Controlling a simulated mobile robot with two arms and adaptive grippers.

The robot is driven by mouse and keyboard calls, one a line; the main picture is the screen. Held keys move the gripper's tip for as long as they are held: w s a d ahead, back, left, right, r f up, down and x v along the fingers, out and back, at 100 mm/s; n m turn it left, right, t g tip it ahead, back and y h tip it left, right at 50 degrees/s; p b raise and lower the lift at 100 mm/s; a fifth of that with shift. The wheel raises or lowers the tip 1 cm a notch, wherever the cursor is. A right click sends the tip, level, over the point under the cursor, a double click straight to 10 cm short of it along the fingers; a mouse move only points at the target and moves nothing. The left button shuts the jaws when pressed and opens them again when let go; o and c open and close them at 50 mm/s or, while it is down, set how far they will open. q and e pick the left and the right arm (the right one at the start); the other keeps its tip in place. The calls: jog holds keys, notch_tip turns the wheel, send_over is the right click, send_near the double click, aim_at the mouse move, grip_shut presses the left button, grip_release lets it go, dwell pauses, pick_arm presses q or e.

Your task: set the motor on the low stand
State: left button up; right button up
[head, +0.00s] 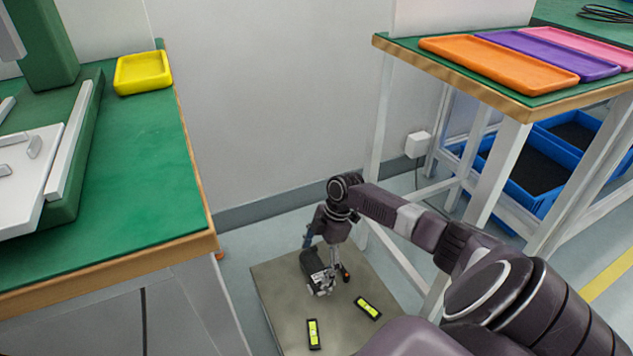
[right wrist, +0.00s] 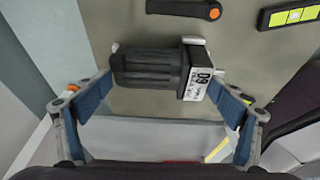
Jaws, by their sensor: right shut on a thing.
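The motor is a dark ribbed body with a grey end and a white label. It shows in the head view (head: 312,262) and in the right wrist view (right wrist: 147,68). My right gripper (head: 324,268) points down and is shut on the motor, with its blue fingers at the motor's two ends in the right wrist view (right wrist: 160,85). The low stand (head: 276,289) is a flat grey-brown top near the floor, under the motor. I cannot tell whether the motor touches it. My left gripper is not in view.
Two black spirit levels with yellow-green faces (head: 313,334) (head: 368,308) lie on the low stand. A black handle with an orange end (right wrist: 185,9) lies beside the motor. Green-topped tables stand left (head: 130,200) and right (head: 400,45), with trays on them.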

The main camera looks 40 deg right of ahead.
jog(key=shift+w+r, duration=0.1)
jog(key=o, duration=1.1)
jog(key=v, duration=1.2)
